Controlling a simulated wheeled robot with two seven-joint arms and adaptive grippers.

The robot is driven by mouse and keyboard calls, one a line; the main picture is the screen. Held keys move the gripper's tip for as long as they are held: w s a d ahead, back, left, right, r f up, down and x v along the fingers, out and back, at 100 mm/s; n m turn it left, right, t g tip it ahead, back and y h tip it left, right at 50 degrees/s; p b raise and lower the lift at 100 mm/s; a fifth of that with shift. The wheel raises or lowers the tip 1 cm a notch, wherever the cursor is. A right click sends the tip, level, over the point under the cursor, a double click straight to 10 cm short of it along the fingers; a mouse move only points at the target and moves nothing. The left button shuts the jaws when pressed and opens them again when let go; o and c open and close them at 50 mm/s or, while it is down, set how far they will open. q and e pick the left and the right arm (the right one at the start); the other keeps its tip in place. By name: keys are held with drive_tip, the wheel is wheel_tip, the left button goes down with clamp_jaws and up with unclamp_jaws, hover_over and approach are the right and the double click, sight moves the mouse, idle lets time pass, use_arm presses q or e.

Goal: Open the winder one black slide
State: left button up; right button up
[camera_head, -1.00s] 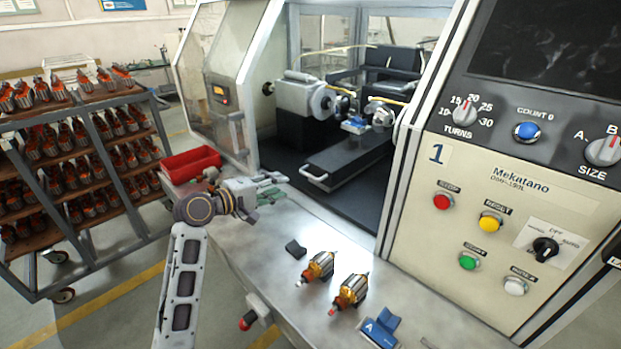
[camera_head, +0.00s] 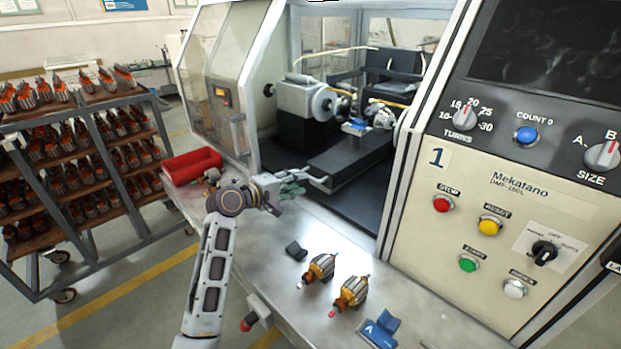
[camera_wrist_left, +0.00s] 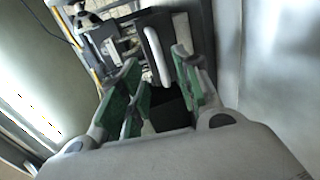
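The black slide (camera_head: 352,158) of winder one lies flat inside the machine's open bay, running from the winding head toward the front. Its pale handle sits at the slide's near end; in the left wrist view the handle (camera_wrist_left: 157,55) appears as a white bar just beyond and between the fingertips. My left gripper (camera_head: 297,188) is at the bay's front edge, close to the handle. In the left wrist view its green-padded fingers (camera_wrist_left: 158,75) are apart, with nothing held. Contact with the handle cannot be told. My right gripper is not in view.
A red bin (camera_head: 192,166) stands left of the bay. An armature rack (camera_head: 75,170) is farther left. The control panel (camera_head: 520,190) is right.

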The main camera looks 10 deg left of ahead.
sight(309, 178)
use_arm(q)
drive_tip(key=shift+x, duration=3.4)
